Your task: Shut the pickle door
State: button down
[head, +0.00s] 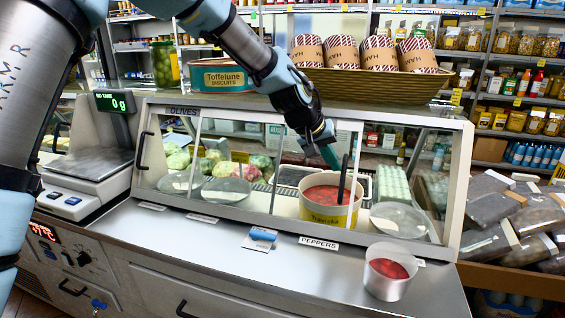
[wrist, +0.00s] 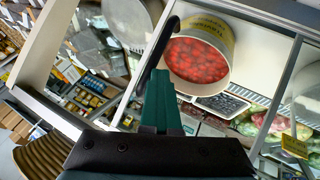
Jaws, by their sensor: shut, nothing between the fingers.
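A glass-fronted counter case (head: 300,112) has sliding panes in pale frames. A dark upright handle (head: 343,178) stands near the right-hand frame post (head: 354,180), in front of a tub of red peppers (head: 322,194). Right of that post, the front seems open. My gripper (head: 331,157) is shut and empty, close beside the handle's upper part on its left. In the wrist view, the teal fingers (wrist: 162,85) are beside the curved black handle (wrist: 160,50); I cannot tell whether they touch. Another dark handle (head: 142,150) is at the far left pane. No label reading pickles is legible.
A scale (head: 85,158) is at left. The middle ledge is mostly clear.

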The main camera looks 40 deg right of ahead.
jog(key=s+d, duration=0.6)
jog(key=s, duration=0.4)
jog(key=s+d+p, duration=0.1)
jog(key=s+d, duration=0.6)
jog(key=s, duration=0.4)
jog(key=shift+d, duration=0.15)
jog(key=shift+r, duration=0.1)
